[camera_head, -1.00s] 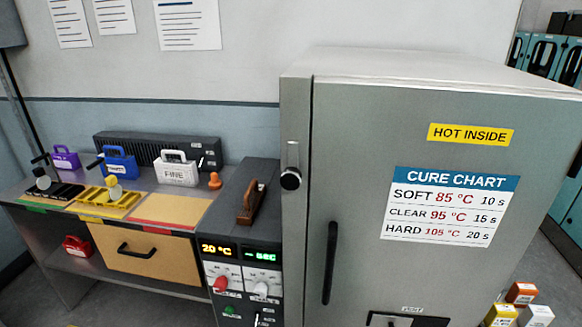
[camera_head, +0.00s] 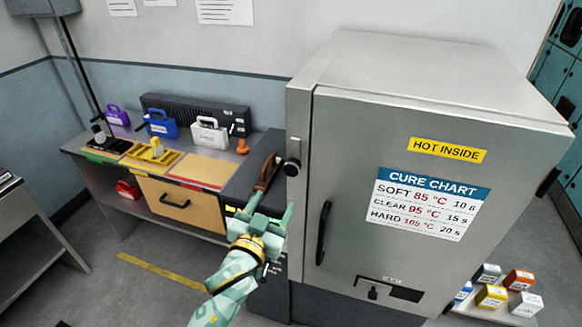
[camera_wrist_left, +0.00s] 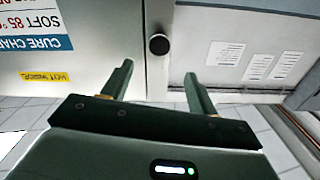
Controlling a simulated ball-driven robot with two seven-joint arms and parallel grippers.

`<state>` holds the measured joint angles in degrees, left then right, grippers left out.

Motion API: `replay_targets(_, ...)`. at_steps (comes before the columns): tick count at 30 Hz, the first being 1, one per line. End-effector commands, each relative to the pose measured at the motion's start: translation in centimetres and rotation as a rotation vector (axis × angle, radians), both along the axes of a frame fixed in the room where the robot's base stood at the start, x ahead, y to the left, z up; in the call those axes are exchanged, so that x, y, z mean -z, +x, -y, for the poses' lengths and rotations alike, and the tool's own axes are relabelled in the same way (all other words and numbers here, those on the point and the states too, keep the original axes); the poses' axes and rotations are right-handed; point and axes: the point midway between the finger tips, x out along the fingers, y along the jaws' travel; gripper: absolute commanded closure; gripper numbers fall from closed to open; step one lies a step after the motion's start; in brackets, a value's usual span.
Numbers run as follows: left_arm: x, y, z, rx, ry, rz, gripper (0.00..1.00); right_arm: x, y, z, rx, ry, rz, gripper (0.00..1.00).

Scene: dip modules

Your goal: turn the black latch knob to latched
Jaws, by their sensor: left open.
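The black latch knob (camera_head: 292,167) sits on a steel plate at the left edge of the grey oven door (camera_head: 340,130), which is shut. In the left wrist view the knob (camera_wrist_left: 159,44) shows as a round black disc beyond the fingers. My left gripper (camera_head: 270,207) is open and empty, below and slightly left of the knob in the head view. In the left wrist view its two fingers (camera_wrist_left: 157,88) stand apart, with the knob past their tips and not touched. Which way the knob is turned cannot be told. My right gripper is not in view.
A black door handle (camera_head: 323,232) hangs below the knob on the door. Left of the oven, a control unit with a brown handle (camera_head: 267,172) stands beside a bench with coloured boxes. Small coloured boxes (camera_head: 491,296) stand at lower right.

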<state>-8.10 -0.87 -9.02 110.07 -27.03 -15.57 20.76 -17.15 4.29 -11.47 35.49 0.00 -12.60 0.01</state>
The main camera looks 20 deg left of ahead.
Motion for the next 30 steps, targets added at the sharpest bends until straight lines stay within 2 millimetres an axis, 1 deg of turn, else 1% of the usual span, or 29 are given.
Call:
replay_targets(1, -0.3, 1.1, 0.0, 0.0, 0.002, 0.003, 0.41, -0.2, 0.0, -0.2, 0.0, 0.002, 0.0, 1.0)
replay_targets(4, -0.3, 3.6, 0.1, 0.0, 0.0, 0.002, 0.41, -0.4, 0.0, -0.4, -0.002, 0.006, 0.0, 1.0)
replay_targets(9, -0.1, 8.1, 0.3, 0.001, 0.001, 0.001, 0.41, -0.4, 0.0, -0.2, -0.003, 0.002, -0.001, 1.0)
replay_targets(12, -0.1, 10.3, 0.4, 0.0, 0.001, 0.0, 0.41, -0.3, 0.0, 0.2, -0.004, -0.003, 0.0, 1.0)
replay_targets(15, 0.0, 12.1, 0.4, 0.001, 0.0, -0.001, 0.41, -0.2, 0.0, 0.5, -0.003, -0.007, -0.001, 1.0)
replay_targets(18, 0.1, 13.3, 0.5, 0.001, 0.001, -0.002, 0.41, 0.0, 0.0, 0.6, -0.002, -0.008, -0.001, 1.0)
replay_targets(21, 0.1, 14.0, 0.5, 0.002, 0.001, -0.002, 0.41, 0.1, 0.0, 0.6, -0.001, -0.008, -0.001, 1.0)
replay_targets(30, 0.0, 14.3, 0.5, 0.002, 0.0, -0.001, 0.41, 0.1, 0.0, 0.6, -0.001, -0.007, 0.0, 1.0)
